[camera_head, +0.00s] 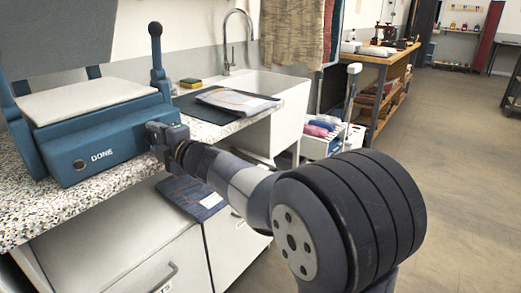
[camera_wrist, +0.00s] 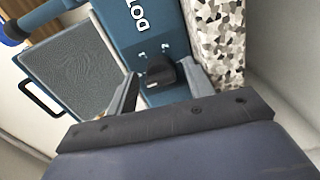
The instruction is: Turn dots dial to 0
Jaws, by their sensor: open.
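A blue press (camera_head: 100,135) with a pale top plate stands on the speckled counter, its front marked "DONE". The dots dial (camera_wrist: 160,70) is a dark knob on the blue side face, beside white lettering that begins "DOT". My gripper (camera_wrist: 158,76) has one finger on each side of the dial, with the jaws apart; I cannot tell whether they touch it. In the head view my gripper (camera_head: 163,137) is at the press's right side and hides the dial.
The speckled counter (camera_head: 75,205) runs under the press. A black lever (camera_head: 156,45) stands up at the press's back right. Behind are a folded cloth (camera_head: 237,100), a yellow sponge (camera_head: 190,83) and a white sink (camera_head: 285,110). Open floor (camera_head: 455,150) lies to the right.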

